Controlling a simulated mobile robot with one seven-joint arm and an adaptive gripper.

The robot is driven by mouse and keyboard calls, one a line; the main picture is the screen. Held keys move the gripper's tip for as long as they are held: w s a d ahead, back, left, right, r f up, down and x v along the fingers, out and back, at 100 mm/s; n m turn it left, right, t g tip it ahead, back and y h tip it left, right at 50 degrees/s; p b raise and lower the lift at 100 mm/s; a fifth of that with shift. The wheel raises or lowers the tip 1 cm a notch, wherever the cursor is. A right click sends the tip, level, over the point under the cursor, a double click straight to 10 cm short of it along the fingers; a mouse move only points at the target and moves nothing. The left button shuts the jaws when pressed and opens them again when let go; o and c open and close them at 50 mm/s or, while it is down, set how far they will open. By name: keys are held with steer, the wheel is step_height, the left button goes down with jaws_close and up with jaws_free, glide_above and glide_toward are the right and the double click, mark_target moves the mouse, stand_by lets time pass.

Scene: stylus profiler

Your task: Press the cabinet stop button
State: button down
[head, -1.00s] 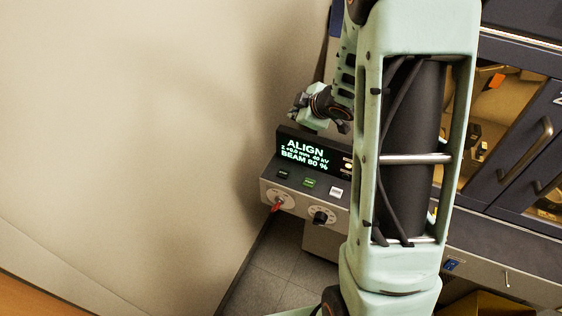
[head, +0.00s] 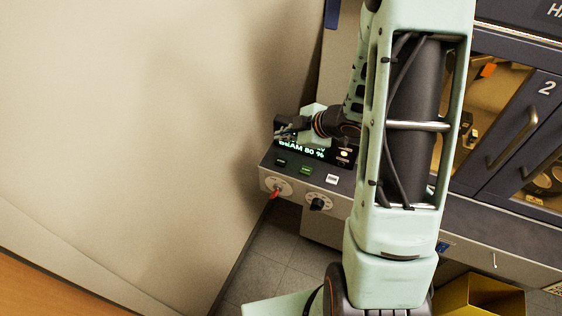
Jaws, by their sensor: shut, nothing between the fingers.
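A grey control console (head: 308,194) stands against the wall. Its sloped top has a dark button (head: 281,162), a green button (head: 306,170) and a white button (head: 332,179). Their labels are too small to read, so I cannot tell which one is the stop button. The front face has a dial with a red pointer (head: 276,193) and a dial with a black knob (head: 317,204). My gripper (head: 283,132) is shut and empty, in front of the console's lit display (head: 318,153), above the dark button.
A dark cabinet with amber windows and a door handle (head: 521,137) stands at the right. A yellow bin (head: 478,297) is on the floor at lower right. A bare wall (head: 120,130) fills the left. My arm hides part of the console's right side.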

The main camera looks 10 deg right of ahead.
mark_target(282, 163)
steer(key=shift+f+b, duration=3.75)
steer(key=shift+f, duration=0.5)
steer(key=shift+f, duration=0.1)
steer(key=shift+f, duration=0.3)
steer(key=shift+f+b, duration=0.45)
steer(key=shift+b, duration=0.15)
steer(key=shift+r, duration=0.15)
steer(key=shift+r+p, duration=0.75)
steer(key=shift+p, duration=0.1)
step_height(282, 163, up, 5)
steer(key=p, duration=0.5)
